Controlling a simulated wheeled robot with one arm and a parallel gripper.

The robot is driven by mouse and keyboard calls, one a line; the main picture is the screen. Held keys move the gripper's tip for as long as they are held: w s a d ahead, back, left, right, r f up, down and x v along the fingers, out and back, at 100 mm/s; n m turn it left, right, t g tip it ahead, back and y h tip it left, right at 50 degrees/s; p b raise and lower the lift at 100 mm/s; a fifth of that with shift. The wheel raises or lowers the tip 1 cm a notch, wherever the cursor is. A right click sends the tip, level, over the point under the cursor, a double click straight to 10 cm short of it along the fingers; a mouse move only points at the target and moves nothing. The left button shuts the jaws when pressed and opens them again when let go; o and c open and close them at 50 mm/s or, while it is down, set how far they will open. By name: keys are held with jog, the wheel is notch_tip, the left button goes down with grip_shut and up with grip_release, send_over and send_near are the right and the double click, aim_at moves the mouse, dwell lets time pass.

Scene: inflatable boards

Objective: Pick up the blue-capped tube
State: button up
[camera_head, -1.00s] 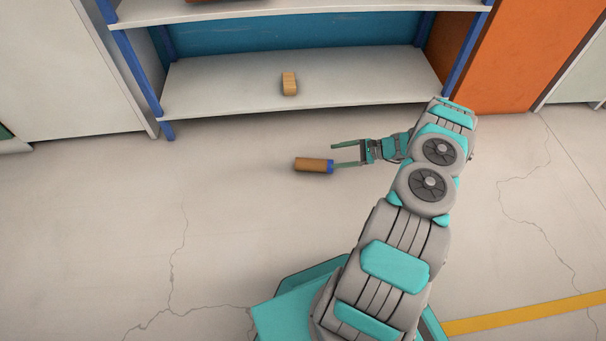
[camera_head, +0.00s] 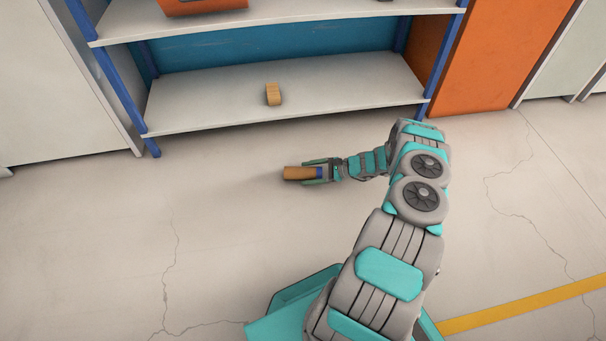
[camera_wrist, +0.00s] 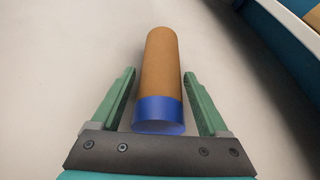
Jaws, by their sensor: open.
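The blue-capped tube (camera_head: 298,173) has a brown body and a blue cap. It lies on its side on the floor in front of the shelf. In the wrist view the tube (camera_wrist: 160,75) points away from me, with its blue cap end nearest my gripper. My gripper (camera_head: 314,172) is open around the cap end. In the wrist view the green fingers of my gripper (camera_wrist: 160,78) stand one on each side of the tube, with a gap visible on both sides. The tube's far end extends past the fingertips.
A shelf unit with blue posts stands behind; its lower board (camera_head: 340,95) holds a small wooden block (camera_head: 273,94). An orange-red box (camera_head: 203,5) is on the upper board. The floor (camera_head: 90,240) left of the tube is clear.

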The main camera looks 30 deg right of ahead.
jog(key=shift+w+a, duration=0.15)
jog(key=shift+a, duration=0.05)
jog(key=shift+c, duration=0.4)
grip_shut()
